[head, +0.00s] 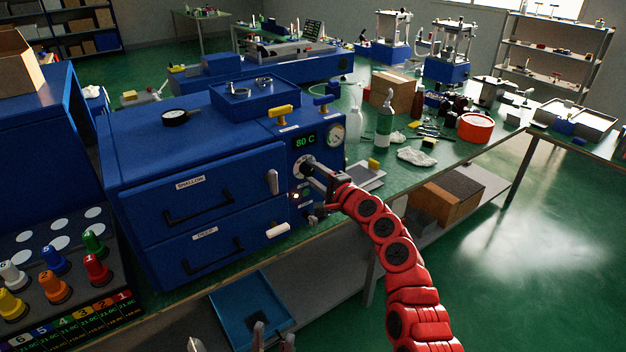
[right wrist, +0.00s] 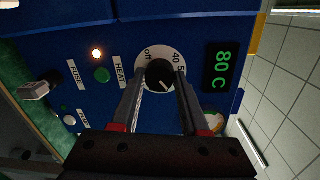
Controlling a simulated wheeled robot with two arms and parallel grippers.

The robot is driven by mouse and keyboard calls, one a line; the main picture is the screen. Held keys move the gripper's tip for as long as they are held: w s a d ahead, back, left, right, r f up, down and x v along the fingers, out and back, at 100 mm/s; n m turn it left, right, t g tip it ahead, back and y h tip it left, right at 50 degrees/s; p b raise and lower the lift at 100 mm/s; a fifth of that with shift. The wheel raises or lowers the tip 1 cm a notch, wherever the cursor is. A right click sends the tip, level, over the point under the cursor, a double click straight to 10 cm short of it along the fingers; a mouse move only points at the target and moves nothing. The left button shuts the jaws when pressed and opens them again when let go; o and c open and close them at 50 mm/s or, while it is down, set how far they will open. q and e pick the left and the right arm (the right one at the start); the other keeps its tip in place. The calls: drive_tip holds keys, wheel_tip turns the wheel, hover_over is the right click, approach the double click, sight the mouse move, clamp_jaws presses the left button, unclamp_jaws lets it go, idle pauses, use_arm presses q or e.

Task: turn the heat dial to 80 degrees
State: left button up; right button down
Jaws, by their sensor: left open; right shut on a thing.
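The heat dial (right wrist: 160,72) is a black knob on a round white scale on the blue oven's front panel. Its scale shows "off" and 40. It also shows at the panel in the head view (head: 302,166). My right gripper (head: 314,176) is shut on the knob, with one finger on each side in the right wrist view (right wrist: 160,82). The green display (right wrist: 221,68) reads 80 C, also in the head view (head: 305,141). My left gripper (head: 273,336) is open and empty at the bottom edge of the head view.
The blue oven (head: 200,160) has two shut drawers. A round gauge (head: 337,133) sits right of the display. Bottles and a red-rimmed container (head: 476,128) stand on the bench to the right.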

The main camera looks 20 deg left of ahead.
drive_tip(key=shift+f+n+b, duration=0.35)
drive_tip(key=shift+n+b, duration=0.4)
drive_tip(key=shift+n, duration=0.15)
drive_tip(key=n+b, duration=0.6)
drive_tip(key=b, duration=0.2)
drive_tip(key=n+t+b, duration=0.1)
drive_tip(key=n+b, duration=0.6)
drive_tip(key=b, duration=0.2)
drive_tip(key=shift+s+f+n+h, duration=0.1)
drive_tip(key=shift+n+h, duration=0.2)
drive_tip(key=shift+n+b, duration=1.2)
drive_tip(key=shift+b, duration=0.05)
drive_tip(key=shift+r, duration=0.2)
drive_tip(key=shift+c, duration=2)
unclamp_jaws()
drive_tip(key=shift+r, duration=0.1)
